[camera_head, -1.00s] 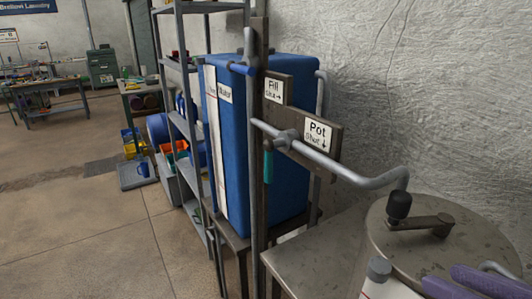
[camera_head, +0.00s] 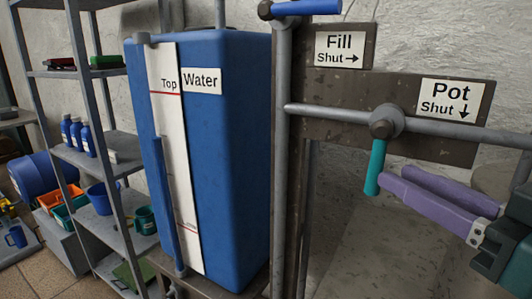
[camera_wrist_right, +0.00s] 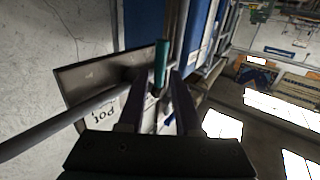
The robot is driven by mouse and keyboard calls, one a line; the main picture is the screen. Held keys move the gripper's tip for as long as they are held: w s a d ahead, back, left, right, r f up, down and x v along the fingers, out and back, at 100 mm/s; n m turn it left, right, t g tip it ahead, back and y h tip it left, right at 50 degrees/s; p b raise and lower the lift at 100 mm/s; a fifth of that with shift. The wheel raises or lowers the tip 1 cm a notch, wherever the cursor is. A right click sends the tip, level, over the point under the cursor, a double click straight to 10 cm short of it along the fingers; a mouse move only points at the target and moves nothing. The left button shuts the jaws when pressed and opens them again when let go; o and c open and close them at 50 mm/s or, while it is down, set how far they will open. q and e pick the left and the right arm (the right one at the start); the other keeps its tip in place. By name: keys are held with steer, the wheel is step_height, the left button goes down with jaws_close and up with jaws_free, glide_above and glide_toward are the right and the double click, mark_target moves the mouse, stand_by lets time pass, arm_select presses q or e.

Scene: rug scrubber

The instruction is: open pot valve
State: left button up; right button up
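The pot valve (camera_head: 386,123) sits on the grey pipe beneath the "Pot Shut ↓" label (camera_head: 448,99). Its teal lever (camera_head: 376,166) points straight down, along the label's arrow. My right gripper (camera_head: 391,177), with purple fingers, comes in from the right with its fingertips close to the lever's lower part. In the right wrist view, the lever (camera_wrist_right: 161,62) shows in line with the gap between the two spread fingers (camera_wrist_right: 155,82), with room on both sides. The gripper looks open; I cannot tell whether it touches the lever. My left gripper is not in view.
A fill valve with a blue lever (camera_head: 306,7) is above left, by the "Fill Shut →" label (camera_head: 340,50). A blue water tank (camera_head: 240,150) stands left of the post. A metal shelf (camera_head: 105,165) with bottles and buckets is farther left. A rough wall lies behind.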

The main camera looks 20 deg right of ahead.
mark_target(371, 162)
steer(key=w, duration=0.5)
steer(key=w+a+p, duration=0.1)
steer(key=w, duration=0.2)
steer(key=shift+w, duration=0.2)
jaws_close()
stand_by(1.2)
